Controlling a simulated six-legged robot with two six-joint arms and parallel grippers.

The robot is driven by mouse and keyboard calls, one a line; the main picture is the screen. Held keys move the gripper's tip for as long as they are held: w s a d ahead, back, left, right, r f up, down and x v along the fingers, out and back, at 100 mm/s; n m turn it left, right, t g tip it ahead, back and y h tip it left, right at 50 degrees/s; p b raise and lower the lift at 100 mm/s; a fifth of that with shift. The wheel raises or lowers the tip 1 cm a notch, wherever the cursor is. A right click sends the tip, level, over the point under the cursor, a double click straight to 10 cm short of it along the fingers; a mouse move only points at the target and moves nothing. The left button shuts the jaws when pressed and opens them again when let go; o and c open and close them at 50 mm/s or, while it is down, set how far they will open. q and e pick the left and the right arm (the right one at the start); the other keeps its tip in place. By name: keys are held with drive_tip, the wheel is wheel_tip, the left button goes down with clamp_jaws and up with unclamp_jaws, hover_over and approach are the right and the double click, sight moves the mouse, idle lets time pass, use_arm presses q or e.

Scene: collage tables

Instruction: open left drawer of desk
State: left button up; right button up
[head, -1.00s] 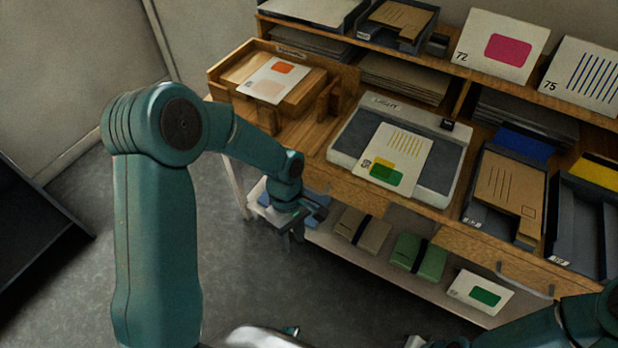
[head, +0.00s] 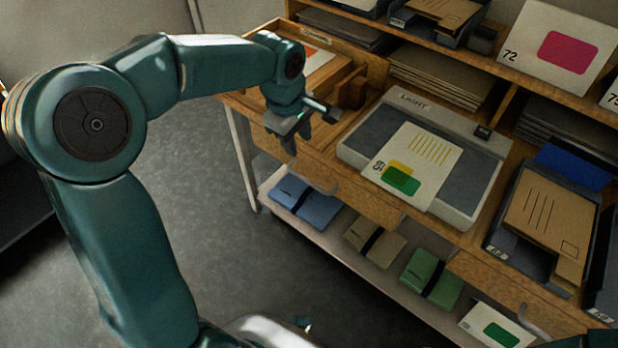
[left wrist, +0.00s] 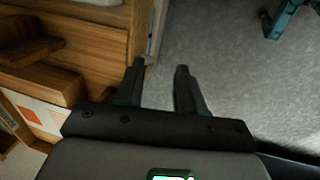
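The wooden desk (head: 349,195) runs along the right, with drawer fronts under its top. My left gripper (head: 292,142) hangs at the front edge of the desk's left end, over part of that drawer front. In the left wrist view the gripper (left wrist: 160,88) is open and empty, with floor between its fingers and the wooden desk edge beside the left finger. I cannot tell whether it touches the drawer. My right gripper is not in view.
A wooden tray (head: 235,94) with a card stands on the desk's left end, close to my left gripper. Below, a shelf (head: 330,245) carries blue, brown and green bundles. Floor left of the desk is clear.

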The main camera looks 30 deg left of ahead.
sight(308, 180)
use_arm(q)
drive_tip(key=w+f, duration=0.1)
drive_tip(key=f, duration=0.4)
drive_tip(key=w+f+b, duration=0.1)
drive_tip(key=f, duration=0.4)
drive_tip(key=w+f+b, duration=0.1)
drive_tip(key=f, duration=0.5)
drive_tip(key=shift+d, duration=0.1)
clamp_jaws()
